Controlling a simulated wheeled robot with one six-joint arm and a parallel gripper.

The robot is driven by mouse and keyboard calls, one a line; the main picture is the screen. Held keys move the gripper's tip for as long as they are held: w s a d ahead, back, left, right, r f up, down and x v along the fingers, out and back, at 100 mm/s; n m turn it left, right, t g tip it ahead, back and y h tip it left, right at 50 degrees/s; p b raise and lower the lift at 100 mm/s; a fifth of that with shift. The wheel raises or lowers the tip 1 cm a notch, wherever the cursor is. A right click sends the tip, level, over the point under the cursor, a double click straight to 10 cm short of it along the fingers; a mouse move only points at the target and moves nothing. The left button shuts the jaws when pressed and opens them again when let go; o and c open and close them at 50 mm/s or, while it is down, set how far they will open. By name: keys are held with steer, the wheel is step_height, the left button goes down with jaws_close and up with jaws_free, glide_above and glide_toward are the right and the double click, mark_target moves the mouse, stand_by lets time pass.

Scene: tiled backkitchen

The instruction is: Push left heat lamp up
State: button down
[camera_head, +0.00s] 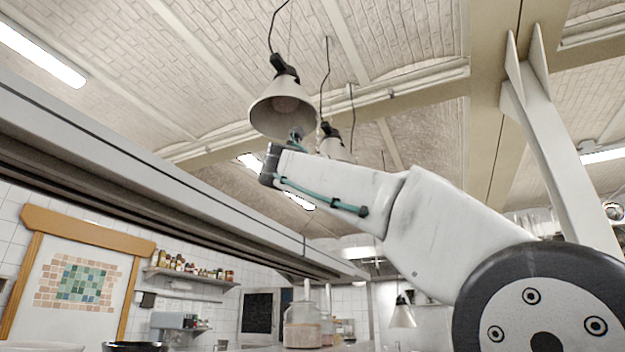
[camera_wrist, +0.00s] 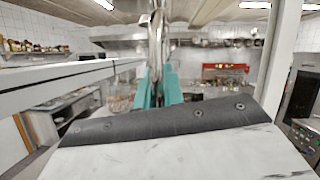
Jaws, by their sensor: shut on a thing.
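The left heat lamp (camera_head: 284,106) is a pale cone shade with a dark top, hanging from a black cord near the ceiling in the head view. My gripper (camera_head: 297,133) reaches up to the lower right rim of its shade and is shut on it; the exact contact is small and hard to see. In the wrist view the two teal fingers of my gripper (camera_wrist: 160,82) stand close together, with a narrow upright pale and metallic shape between and above them. I cannot tell which part of the lamp that is.
A second lamp (camera_head: 336,146) hangs just behind and right of the first. A third lamp (camera_head: 403,314) hangs lower at the right. A long grey overhead shelf (camera_head: 150,175) runs along the left, below the lamps. A white post (camera_head: 562,140) stands at the right.

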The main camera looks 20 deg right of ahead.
steer(key=shift+s+r, duration=0.1)
steer(key=shift+r, duration=0.05)
steer(key=c, duration=1.5)
jaws_free()
steer(key=shift+a, duration=0.1)
steer(key=v, duration=0.7)
steer(key=shift+s+a+f, duration=0.2)
steer(key=shift+s+f, duration=0.05)
